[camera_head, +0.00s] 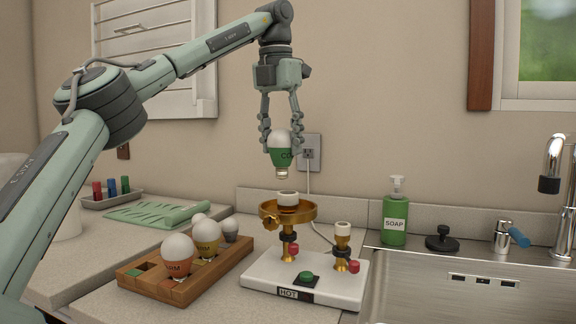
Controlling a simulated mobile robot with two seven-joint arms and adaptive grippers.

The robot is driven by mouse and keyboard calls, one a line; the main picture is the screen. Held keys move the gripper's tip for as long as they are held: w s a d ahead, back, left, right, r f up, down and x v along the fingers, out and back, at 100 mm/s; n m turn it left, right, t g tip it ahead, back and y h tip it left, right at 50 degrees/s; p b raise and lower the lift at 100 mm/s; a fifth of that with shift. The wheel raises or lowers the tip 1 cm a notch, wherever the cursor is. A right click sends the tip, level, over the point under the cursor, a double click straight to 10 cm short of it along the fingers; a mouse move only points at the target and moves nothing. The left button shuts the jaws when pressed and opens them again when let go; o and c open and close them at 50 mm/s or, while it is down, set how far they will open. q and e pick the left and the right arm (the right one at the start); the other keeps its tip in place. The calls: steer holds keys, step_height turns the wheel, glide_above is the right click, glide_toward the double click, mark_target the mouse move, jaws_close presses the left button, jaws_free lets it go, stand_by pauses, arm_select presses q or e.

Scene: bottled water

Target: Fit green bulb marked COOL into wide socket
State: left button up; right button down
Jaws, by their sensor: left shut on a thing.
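My left gripper (281,146) is shut on the green bulb (281,157), a white-topped bulb with a green body and partly visible lettering. The bulb hangs upright, metal base down. Its base is above the white top of the brass socket with the wide dish (288,212), slightly to its left in the picture, with a visible gap between them. A narrower brass socket (342,240) stands to the right on the same white base (262,278). The base has a green button (306,277) and a HOT label. My right gripper is not in view.
A wooden rack (215,272) at the left holds an orange WARM bulb (176,257), a yellow bulb (207,238) and smaller white bulbs. A soap bottle (395,215) and sink (460,285) are at the right. A wall outlet (310,153) is behind the bulb.

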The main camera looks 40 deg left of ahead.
mark_target(288, 166)
arm_select(q)
steer(key=shift+w+d+f, duration=0.25)
steer(key=shift+d+f, duration=0.15)
steer(key=shift+d, duration=0.15)
steer(key=shift+f, duration=2.05)
steer(key=o, duration=1.2)
steer(key=shift+r, duration=0.15)
steer(key=r, duration=0.4)
steer(key=s+r, duration=0.1)
steer(key=r, duration=0.7)
steer(key=shift+s+d, duration=0.1)
steer(key=shift+s, duration=0.1)
steer(key=shift+f, duration=0.15)
steer(key=f, duration=0.3)
steer(key=w+f, duration=0.1)
steer(key=f, duration=0.7)
steer(key=shift+w+f, duration=0.2)
steer(key=shift+w, duration=0.1)
steer(key=shift+r, duration=0.35)
